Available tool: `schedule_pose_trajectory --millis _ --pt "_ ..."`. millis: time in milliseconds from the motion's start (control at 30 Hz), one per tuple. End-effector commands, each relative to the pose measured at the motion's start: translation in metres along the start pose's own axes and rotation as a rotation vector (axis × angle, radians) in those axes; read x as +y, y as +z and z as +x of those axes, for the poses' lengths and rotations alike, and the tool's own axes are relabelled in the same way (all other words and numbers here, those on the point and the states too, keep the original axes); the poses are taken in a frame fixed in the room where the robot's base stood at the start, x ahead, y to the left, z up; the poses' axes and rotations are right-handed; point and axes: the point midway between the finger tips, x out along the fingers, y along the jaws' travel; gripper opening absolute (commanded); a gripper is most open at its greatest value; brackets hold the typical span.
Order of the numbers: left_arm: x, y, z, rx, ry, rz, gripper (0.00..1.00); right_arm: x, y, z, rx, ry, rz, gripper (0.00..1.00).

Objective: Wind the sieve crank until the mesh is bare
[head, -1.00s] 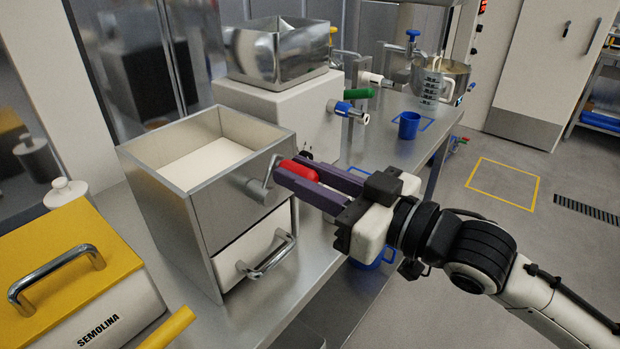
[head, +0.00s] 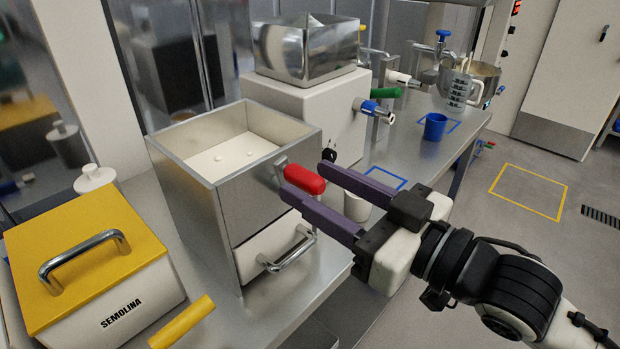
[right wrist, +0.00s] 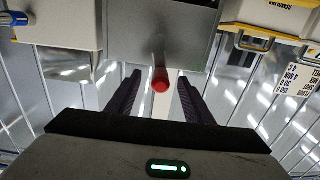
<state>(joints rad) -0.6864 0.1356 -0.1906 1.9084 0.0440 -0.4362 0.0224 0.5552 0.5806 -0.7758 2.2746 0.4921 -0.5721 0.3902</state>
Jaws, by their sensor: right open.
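The sieve is a square grey metal box (head: 250,200) on the steel bench in the head view. Its pale inner surface (head: 215,158) shows two small white lumps; I cannot tell whether a thin layer lies on it. The crank's red knob (head: 304,180) sticks out from the box's front face. My right gripper (head: 308,176) is open, its purple fingers on either side of the knob. In the right wrist view, the knob (right wrist: 160,82) sits between the fingertips with gaps on both sides. My left gripper is out of view.
A drawer with a metal handle (head: 287,253) is below the crank. A yellow-lidded semolina bin (head: 75,255) stands at left. Behind are a white machine with a steel hopper (head: 305,50), a blue cup (head: 434,127) and a jug (head: 457,90). A white cup (head: 357,206) is partly behind my gripper.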

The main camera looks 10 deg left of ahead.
Motion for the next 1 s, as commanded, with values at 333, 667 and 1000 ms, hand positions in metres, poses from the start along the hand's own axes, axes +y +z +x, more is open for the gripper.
schedule_pose_trajectory --millis 333,667,1000 --pt "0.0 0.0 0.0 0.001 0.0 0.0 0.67 -0.001 0.001 -0.043 -0.003 -0.001 -0.002 0.47" --pt "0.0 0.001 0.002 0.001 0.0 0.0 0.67 -0.001 0.001 -0.07 -0.001 -0.001 0.0 0.47" --pt "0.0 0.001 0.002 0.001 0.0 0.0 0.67 -0.001 0.0 -0.07 0.0 -0.001 0.0 0.47"
